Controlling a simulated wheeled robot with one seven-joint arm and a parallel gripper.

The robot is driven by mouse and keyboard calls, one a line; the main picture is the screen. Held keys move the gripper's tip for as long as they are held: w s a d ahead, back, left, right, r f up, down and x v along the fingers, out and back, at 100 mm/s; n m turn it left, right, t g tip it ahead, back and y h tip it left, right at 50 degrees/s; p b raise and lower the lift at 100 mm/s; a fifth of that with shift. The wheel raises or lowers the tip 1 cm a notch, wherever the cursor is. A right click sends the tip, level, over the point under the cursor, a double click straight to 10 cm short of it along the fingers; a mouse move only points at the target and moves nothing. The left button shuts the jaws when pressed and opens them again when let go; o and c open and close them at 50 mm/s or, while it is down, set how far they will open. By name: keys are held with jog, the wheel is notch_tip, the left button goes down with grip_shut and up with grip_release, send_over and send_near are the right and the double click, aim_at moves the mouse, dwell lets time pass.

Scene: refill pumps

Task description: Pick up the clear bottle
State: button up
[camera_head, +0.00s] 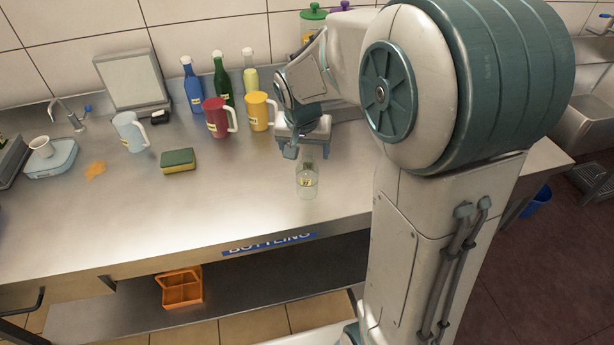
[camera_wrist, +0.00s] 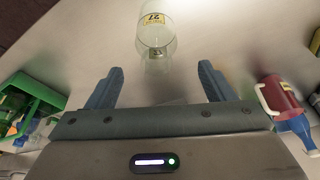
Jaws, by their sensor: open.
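The clear bottle (camera_head: 307,182) stands upright on the steel counter (camera_head: 230,205), near its front edge, and has a small yellow label. My gripper (camera_head: 298,150) is above and behind it in the head view. In the wrist view the bottle (camera_wrist: 155,30) is at the top middle, beyond the two fingertips. My gripper (camera_wrist: 160,78) is open there, with its fingers apart and nothing gripped between them. I cannot tell the exact gap between the fingers and the bottle.
A red jug (camera_head: 216,117) and a yellow jug (camera_head: 259,111) stand left of my gripper, with blue (camera_head: 192,86), green (camera_head: 222,80) and pale yellow (camera_head: 250,75) bottles behind. A sponge (camera_head: 178,160) lies farther left. The counter around the clear bottle is free.

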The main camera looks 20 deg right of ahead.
aim_at(307, 159)
jog(key=shift+d+p+x, duration=0.15)
jog(key=shift+p+x, duration=0.15)
jog(key=shift+x, duration=1.1)
jog(key=shift+d+p+x, duration=0.1)
jog(key=shift+p+x, duration=0.2)
jog(key=shift+x, duration=1.1)
jog(key=shift+r, duration=0.1)
jog(key=c, duration=1.6)
jog(key=shift+o, duration=0.2)
jog(key=shift+r, duration=0.15)
